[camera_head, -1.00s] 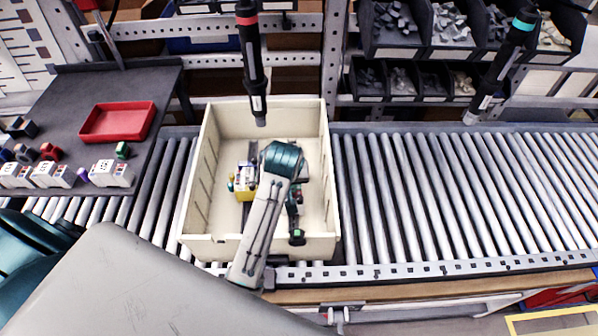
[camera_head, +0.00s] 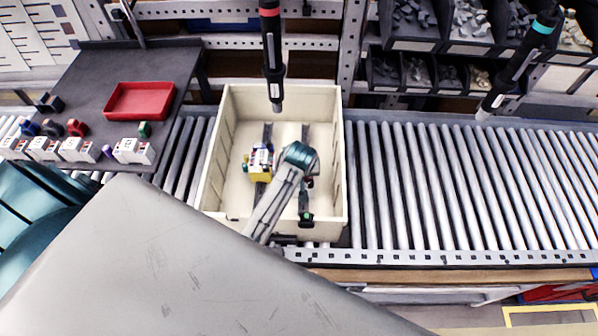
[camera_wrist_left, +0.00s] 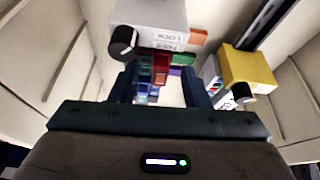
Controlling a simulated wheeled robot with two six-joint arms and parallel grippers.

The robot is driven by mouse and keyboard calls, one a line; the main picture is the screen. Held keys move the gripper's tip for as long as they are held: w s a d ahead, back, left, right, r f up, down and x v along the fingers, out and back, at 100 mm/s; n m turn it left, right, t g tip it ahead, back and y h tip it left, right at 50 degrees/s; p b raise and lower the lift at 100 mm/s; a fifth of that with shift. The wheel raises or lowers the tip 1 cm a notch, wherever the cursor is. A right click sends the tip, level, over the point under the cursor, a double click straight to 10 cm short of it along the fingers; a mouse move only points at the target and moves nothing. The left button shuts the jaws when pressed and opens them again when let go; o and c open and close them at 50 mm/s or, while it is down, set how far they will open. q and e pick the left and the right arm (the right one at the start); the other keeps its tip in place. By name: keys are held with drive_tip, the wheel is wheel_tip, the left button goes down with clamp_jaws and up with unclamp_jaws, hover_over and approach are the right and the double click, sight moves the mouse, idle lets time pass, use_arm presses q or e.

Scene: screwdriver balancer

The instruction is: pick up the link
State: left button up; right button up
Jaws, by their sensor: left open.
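I cannot tell for sure which thing is the link. In the cream bin (camera_head: 228,100) lies a yellow-and-white part (camera_head: 260,165) with a dark strip. In the left wrist view the yellow part (camera_wrist_left: 248,68) has a black knob and sits right of my fingers. A white labelled block (camera_wrist_left: 165,28) with a black knob lies ahead of them. Contact is unclear.
The bin stands on a roller conveyor (camera_head: 450,185), with free rollers to its right. A red-banded screwdriver (camera_head: 272,55) hangs over the bin; a teal-banded one (camera_head: 515,65) hangs to the right. A dark table with a red tray (camera_head: 140,100) is left.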

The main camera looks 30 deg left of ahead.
use_arm(q)
drive_tip(key=shift+w+a+f, duration=0.15)
drive_tip(key=shift+w+f, duration=0.05)
drive_tip(key=shift+f, duration=0.35)
clamp_jaws()
use_arm(e)
drive_tip(key=shift+s+a+r, duration=0.1)
drive_tip(key=shift+r, duration=0.05)
